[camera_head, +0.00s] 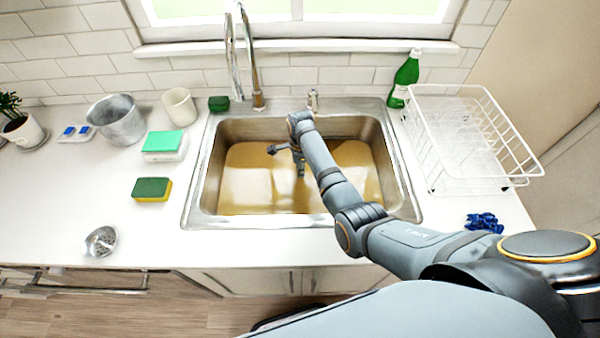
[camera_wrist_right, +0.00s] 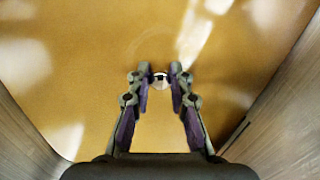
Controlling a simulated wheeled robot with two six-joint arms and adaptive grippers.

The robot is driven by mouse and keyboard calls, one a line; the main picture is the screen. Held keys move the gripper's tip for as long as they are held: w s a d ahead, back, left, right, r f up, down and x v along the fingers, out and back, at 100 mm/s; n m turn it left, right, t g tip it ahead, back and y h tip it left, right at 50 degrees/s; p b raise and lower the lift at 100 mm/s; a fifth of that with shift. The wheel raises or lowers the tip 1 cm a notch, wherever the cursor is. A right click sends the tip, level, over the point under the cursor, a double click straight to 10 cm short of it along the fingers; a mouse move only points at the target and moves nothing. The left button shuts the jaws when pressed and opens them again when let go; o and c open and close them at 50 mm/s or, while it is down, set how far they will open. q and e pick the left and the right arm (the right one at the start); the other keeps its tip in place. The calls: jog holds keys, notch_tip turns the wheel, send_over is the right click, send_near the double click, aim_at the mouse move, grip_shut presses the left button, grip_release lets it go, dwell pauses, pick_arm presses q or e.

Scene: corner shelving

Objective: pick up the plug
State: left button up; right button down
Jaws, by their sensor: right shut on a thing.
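The sink (camera_head: 203,190) holds murky brown water (camera_head: 255,180). My right arm reaches over its front edge, and my right gripper (camera_head: 300,170) points down into the water near the middle of the basin. In the right wrist view, my right gripper (camera_wrist_right: 160,77) is shut on the plug (camera_wrist_right: 160,76), a small round pale and dark piece between the fingertips. The fingers hide part of it, and in the head view I cannot make it out. How far it sits from the drain cannot be told. My left gripper is not in view.
A tall faucet (camera_head: 257,75) stands behind the sink, with a green bottle (camera_head: 404,78) and white dish rack (camera_head: 465,140) at right. A metal strainer (camera_head: 101,241), sponge (camera_head: 152,189), metal bucket (camera_head: 117,120) and cup (camera_head: 180,106) stand left. The left front counter is mostly clear.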

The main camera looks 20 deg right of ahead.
jog(key=shift+s+f, duration=0.3)
jog(key=shift+f, duration=0.05)
jog(key=shift+r, duration=0.1)
jog(key=r, duration=1)
jog(key=shift+w+b, duration=0.2)
jog(key=shift+b, duration=0.15)
